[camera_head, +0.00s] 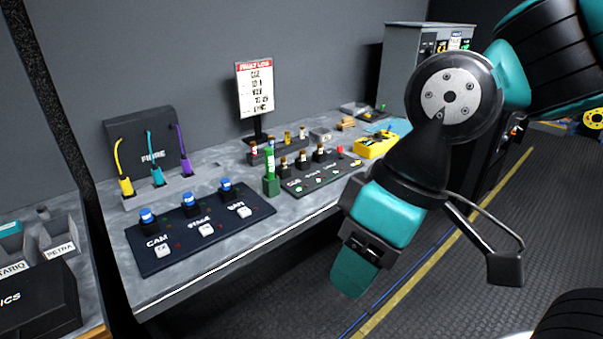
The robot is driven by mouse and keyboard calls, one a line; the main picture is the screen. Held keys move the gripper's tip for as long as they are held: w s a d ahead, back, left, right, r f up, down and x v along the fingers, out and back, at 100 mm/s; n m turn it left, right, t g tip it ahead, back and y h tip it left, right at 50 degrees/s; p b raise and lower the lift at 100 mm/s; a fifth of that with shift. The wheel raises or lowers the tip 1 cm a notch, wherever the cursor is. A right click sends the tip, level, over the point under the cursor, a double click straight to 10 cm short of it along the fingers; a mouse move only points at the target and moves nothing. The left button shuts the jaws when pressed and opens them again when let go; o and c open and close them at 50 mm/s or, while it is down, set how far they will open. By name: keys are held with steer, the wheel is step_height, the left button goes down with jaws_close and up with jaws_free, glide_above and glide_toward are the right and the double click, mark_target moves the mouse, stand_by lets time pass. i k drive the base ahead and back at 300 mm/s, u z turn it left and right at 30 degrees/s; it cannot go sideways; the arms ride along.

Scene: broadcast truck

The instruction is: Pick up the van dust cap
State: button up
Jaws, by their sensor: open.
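A dark panel (180,251) lies on the bench with several blue caps in a row and white labels in front. The cap at the panel's right end (225,186) sits upright on its black base, behind a label that seems to read VAN. A middle blue cap (186,199) is behind STAGE, and a left blue cap (147,216) is behind CAM. My gripper (352,282) is open and empty, pointing down over the floor in front of the bench, well to the right of the caps. The gap between its fingers is mostly hidden by the viewing angle.
A green upright cylinder (269,170) stands right of the panel, near a second panel with several small connectors (302,159). A fibre box (151,153) with coloured cables is behind. A fault log sign (255,91) and a yellow device (376,145) stand farther right.

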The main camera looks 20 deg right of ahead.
mark_target(225, 182)
steer(key=z, duration=0.25)
steer(key=i, duration=1.25)
steer(key=u, duration=2)
